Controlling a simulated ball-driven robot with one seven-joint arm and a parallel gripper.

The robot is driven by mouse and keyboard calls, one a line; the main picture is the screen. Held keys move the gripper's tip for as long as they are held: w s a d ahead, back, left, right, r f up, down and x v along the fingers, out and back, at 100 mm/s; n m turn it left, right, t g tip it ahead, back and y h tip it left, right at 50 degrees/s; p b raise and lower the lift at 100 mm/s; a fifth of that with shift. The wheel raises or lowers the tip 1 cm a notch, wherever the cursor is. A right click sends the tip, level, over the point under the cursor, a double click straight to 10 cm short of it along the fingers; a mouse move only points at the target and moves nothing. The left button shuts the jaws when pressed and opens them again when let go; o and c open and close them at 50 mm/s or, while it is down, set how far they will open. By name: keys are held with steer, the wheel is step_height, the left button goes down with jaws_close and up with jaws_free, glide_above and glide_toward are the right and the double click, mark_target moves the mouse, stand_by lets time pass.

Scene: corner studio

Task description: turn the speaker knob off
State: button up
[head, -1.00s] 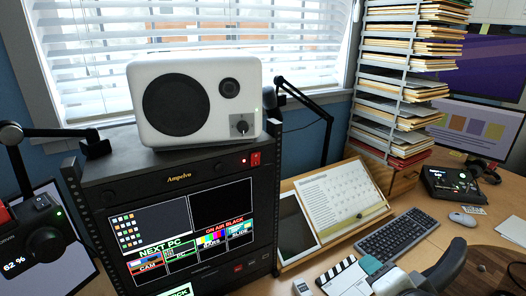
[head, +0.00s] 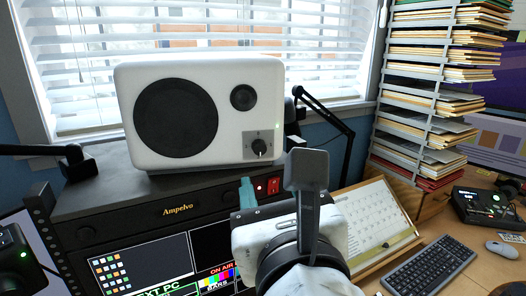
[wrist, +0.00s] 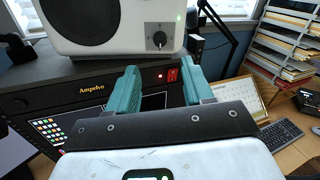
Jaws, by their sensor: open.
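The white speaker (head: 228,79) stands on top of the black rack, with a large and a small dark cone. Its knob (head: 259,147) is a small dark dial with a light mark, on a grey plate at the lower right of the front. A green light glows above the plate. The knob also shows in the wrist view (wrist: 159,39), beyond and above the fingertips. My gripper (wrist: 160,82) has two teal fingers spread apart with nothing between them. It is in front of and below the knob, not touching it. In the head view, one finger is hidden behind my wrist.
The black rack (head: 120,204) has a lit red switch (head: 273,186) just below the speaker, close to my fingers. A dark jointed stand arm (head: 325,115) rises right of the speaker. A paper rack (head: 425,110) stands further right. The space before the knob is clear.

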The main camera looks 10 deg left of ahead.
mark_target(260, 150)
steer(key=p+x, duration=0.3)
steer(key=x, duration=0.6)
steer(key=shift+w+r, duration=0.1)
steer(key=shift+w+a, duration=0.25)
steer(key=shift+w, duration=0.4)
jaws_close()
